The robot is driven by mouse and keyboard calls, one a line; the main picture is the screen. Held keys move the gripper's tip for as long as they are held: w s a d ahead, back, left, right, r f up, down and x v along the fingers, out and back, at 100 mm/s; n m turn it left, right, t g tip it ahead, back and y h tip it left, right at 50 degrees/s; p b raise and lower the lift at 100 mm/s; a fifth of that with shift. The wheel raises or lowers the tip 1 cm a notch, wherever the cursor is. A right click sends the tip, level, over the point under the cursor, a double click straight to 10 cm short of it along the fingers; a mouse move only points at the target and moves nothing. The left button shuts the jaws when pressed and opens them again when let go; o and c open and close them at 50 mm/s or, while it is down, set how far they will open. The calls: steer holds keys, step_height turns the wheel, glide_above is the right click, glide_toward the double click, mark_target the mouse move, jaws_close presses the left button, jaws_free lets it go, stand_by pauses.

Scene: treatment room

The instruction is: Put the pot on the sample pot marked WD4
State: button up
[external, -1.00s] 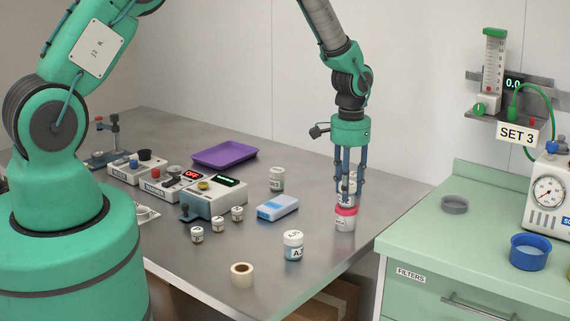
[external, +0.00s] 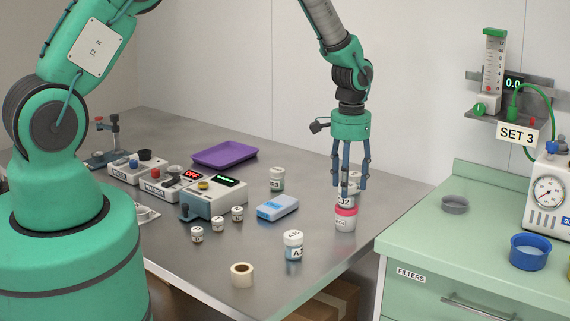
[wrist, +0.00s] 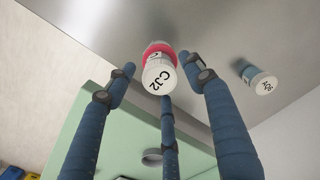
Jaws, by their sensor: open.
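A white-lidded pot marked CJ2 (external: 346,201) sits on top of a pot with a pink-red band (external: 345,222), near the right edge of the steel table. The lower pot's label is too small to read. In the wrist view, the CJ2 lid (wrist: 159,78) faces the camera, with the pink-red band (wrist: 158,48) behind it. My gripper (external: 350,188) is open, pointing down, its fingers spread around and just above the upper pot. In the wrist view, the fingers stand apart from the lid on both sides.
Another pot (external: 293,247) stands at the front; several smaller pots, a blue-topped box (external: 277,207) and a tape roll (external: 242,275) lie left. A purple tray (external: 225,154) is at the back. The green counter (external: 420,242) stands right.

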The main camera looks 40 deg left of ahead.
step_height(320, 180, up, 11)
steer(key=shift+f, duration=0.2)
stand_by(0.8)
steer(key=s+a+r+t, duration=0.1)
steer(key=s+a+r, duration=0.3)
steer(key=r, duration=0.5)
steer(key=s+a+r+t, duration=0.1)
steer(key=s+a+r, duration=0.1)
steer(key=s+r, duration=0.55)
steer(key=s+a+r+t, duration=0.1)
steer(key=s+a+r, duration=0.2)
steer(key=r, duration=0.7)
steer(key=s+a+r+t, duration=0.1)
steer(key=s+a+r, duration=0.1)
steer(key=s, duration=0.7)
steer(key=s+a+r+n, duration=0.1)
steer(key=s+a+r, duration=0.1)
steer(key=s, duration=0.7)
steer(key=s+a+r+t, duration=0.1)
steer(key=s+a+r, duration=0.2)
steer(key=s, duration=0.6)
steer(key=shift+r+n+t, duration=0.3)
steer(key=shift+r+n, duration=0.1)
steer(key=shift+r, duration=0.35)
